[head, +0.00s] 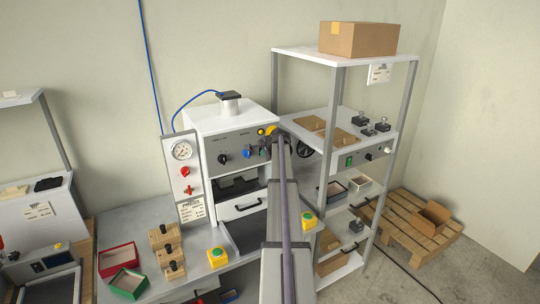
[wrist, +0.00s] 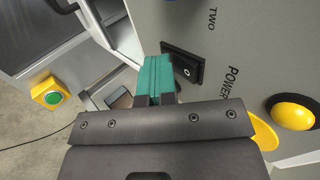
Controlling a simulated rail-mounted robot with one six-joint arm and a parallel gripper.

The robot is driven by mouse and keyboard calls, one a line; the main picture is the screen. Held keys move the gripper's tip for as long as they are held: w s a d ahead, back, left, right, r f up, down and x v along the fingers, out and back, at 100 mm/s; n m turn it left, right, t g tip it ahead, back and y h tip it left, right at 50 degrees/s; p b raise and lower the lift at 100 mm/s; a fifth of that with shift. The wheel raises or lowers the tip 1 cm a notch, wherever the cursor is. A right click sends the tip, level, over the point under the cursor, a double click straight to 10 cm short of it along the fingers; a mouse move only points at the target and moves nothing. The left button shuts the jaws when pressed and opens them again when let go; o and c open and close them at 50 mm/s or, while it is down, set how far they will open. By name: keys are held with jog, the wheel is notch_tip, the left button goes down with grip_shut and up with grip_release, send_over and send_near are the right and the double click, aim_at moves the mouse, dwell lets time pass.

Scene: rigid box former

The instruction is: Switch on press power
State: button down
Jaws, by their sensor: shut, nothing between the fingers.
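The press (head: 203,118) is a white cabinet with a grey front panel on the bench. Its power switch (wrist: 183,66) is a black rocker in a black frame, beside the printed word POWER. A white "O" mark shows on the rocker, but I cannot tell which way it is tipped. My gripper (wrist: 156,78) has teal fingertips, shut together and empty, right beside the rocker's edge. I cannot tell whether they touch it. In the head view my arm reaches the right end of the panel and hides the switch.
A yellow round button (wrist: 293,112) sits on the panel near the switch. A blue knob (head: 246,152) and a black knob (head: 222,158) lie to the left on the panel. A yellow box with a green button (wrist: 51,97) stands lower down. A shelf rack (head: 333,130) stands close on the right.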

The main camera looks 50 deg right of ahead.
jog(key=shift+r+p, duration=0.8)
jog(key=shift+p, duration=0.25)
jog(key=shift+s, duration=0.1)
jog(key=s+f+p+v, duration=0.1)
jog(key=p+v, duration=0.6)
jog(key=v, duration=0.6)
jog(key=shift+s+a+f+p, duration=0.15)
jog(key=shift+a+f+p, duration=0.15)
jog(key=shift+p, duration=0.05)
